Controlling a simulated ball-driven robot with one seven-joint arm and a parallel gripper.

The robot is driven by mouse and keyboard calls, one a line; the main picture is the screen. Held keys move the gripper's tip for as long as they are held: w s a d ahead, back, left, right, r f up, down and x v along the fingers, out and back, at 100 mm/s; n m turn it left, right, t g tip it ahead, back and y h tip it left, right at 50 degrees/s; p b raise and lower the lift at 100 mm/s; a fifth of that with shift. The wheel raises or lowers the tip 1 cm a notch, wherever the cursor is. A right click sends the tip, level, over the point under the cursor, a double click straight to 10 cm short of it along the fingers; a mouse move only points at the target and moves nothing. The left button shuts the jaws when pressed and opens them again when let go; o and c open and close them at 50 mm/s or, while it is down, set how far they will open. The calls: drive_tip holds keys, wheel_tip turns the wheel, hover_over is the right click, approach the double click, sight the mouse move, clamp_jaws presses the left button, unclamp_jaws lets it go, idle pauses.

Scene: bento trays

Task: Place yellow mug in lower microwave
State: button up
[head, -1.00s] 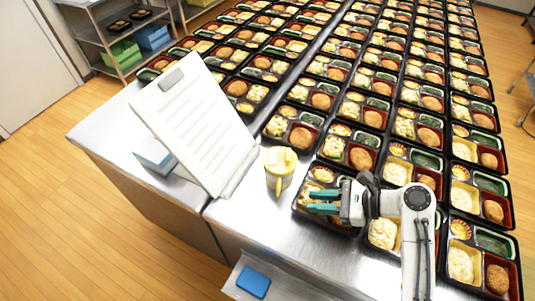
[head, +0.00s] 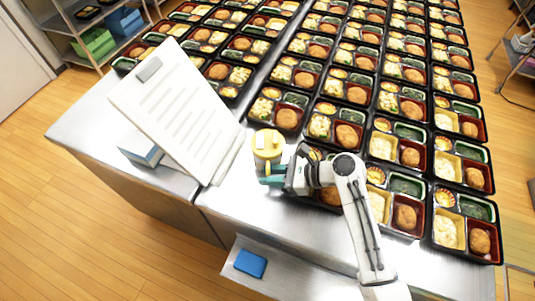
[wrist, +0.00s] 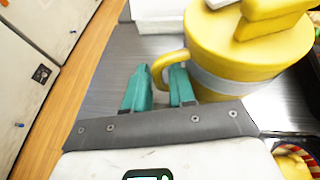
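The yellow mug (head: 267,148) stands upright on the steel counter, with a yellow lid and a pale band around its body. It also shows large in the wrist view (wrist: 245,50), its handle curving out to the left. My gripper (head: 265,177) is at the near side of the mug, low by the counter. In the wrist view its two teal fingers (wrist: 160,85) stand apart, with the curved end of the handle at the gap between them. I cannot tell whether they touch it. No microwave is in view.
A tilted white board (head: 180,110) stands left of the mug. Several rows of bento trays (head: 352,105) fill the counter behind and right. A blue box (head: 140,150) sits behind the board. A blue item (head: 250,263) lies on a lower shelf. Bare counter (head: 235,205) shows in front.

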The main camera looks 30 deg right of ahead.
drive_tip(key=shift+w+a+f, duration=0.15)
drive_tip(key=shift+w+a, duration=0.05)
drive_tip(key=shift+a, duration=0.1)
clamp_jaws()
idle(1.3)
